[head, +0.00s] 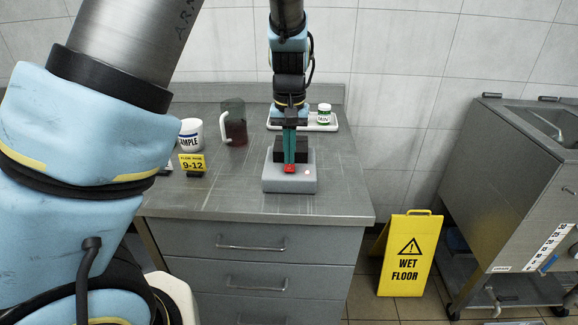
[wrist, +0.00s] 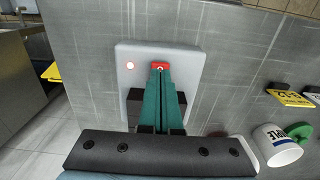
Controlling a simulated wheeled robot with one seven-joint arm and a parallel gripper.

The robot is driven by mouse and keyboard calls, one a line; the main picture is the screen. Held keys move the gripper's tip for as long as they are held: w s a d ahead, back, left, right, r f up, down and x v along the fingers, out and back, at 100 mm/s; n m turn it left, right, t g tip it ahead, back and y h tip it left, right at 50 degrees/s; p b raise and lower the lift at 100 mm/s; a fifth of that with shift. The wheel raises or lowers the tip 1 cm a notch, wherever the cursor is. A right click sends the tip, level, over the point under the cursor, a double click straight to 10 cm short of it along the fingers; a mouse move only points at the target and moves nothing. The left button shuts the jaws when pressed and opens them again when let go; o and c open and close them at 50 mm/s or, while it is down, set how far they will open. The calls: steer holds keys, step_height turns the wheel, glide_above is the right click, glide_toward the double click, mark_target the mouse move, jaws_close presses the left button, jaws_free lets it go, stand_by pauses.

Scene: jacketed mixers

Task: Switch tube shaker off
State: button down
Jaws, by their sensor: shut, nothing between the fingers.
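The tube shaker (head: 276,184) is a light grey box with a dark block on top, standing on the steel counter. A red switch (head: 289,169) and a small glowing light (head: 306,172) are on its top near the front. In the wrist view the shaker (wrist: 191,54) shows with the red switch (wrist: 160,66) and the lit reddish-white light (wrist: 129,65). My gripper (head: 289,163) has green fingers, shut and empty, pointing down at the switch. In the wrist view the fingertips (wrist: 160,71) are at the switch and partly cover it; I cannot tell whether they touch.
A white tray (head: 328,127) with a green-labelled jar (head: 324,114) stands behind the shaker. A wet floor sign (head: 408,255) stands on the floor at right.

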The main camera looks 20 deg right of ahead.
mark_target(289, 169)
steer(key=shift+f+b, duration=0.6)
steer(key=shift+f, duration=0.3)
stand_by(1.1)
step_height(289, 169, up, 7)
steer(key=p, duration=0.6)
stand_by(0.3)
steer(key=s+a+r+n, duration=0.1)
steer(key=s+a+n, duration=0.1)
steer(key=a, duration=1.3)
steer(key=s+a+r+n+t, duration=0.1)
steer(key=s+a+r, duration=0.1)
steer(key=a, duration=1.3)
steer(key=shift+r+n+t, duration=0.25)
steer(key=shift+n+t, duration=0.05)
steer(key=shift+n, duration=0.1)
